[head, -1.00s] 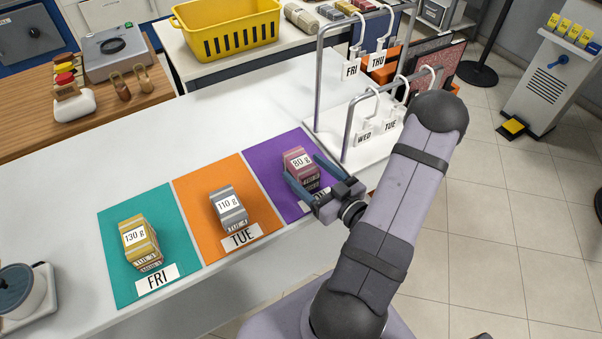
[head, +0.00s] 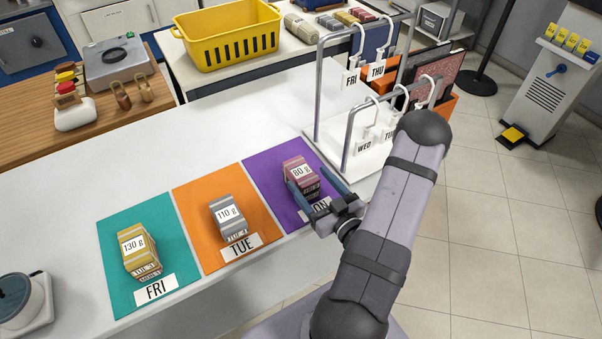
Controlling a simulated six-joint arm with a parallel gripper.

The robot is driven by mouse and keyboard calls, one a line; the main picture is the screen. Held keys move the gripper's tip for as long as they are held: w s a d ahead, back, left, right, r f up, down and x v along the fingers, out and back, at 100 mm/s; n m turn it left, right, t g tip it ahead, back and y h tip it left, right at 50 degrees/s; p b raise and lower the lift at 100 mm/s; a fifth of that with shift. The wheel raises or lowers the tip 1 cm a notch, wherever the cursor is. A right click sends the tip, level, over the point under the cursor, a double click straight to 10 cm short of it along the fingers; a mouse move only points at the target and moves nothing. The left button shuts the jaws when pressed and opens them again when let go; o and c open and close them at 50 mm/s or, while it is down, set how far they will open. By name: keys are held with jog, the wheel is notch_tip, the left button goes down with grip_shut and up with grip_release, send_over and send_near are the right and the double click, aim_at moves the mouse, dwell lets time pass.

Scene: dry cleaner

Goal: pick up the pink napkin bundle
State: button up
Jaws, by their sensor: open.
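The pink napkin bundle (head: 301,174) sits on the purple mat (head: 262,163), with a white "80 g" label on it. My gripper (head: 312,190) is open at the near side of the bundle. One finger reaches along its left side and the other along its right side. I cannot tell whether either finger touches the bundle.
A grey bundle (head: 229,217) marked 110 g lies on the orange mat (head: 197,184), and a yellow bundle (head: 139,251) marked 130 g on the teal mat (head: 118,230). A metal rack (head: 347,125) with day tags stands just behind the purple mat. The white counter behind the mats is clear.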

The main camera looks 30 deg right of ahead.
aim_at(305, 175)
jog(key=w+p, duration=0.1)
jog(key=w, duration=0.1)
jog(key=w+p, duration=0.1)
jog(key=w, duration=0.1)
jog(key=shift+a+r, duration=0.1)
jog(key=shift+a, duration=0.1)
jog(key=shift+w, duration=0.6)
jog(key=c, duration=1.2)
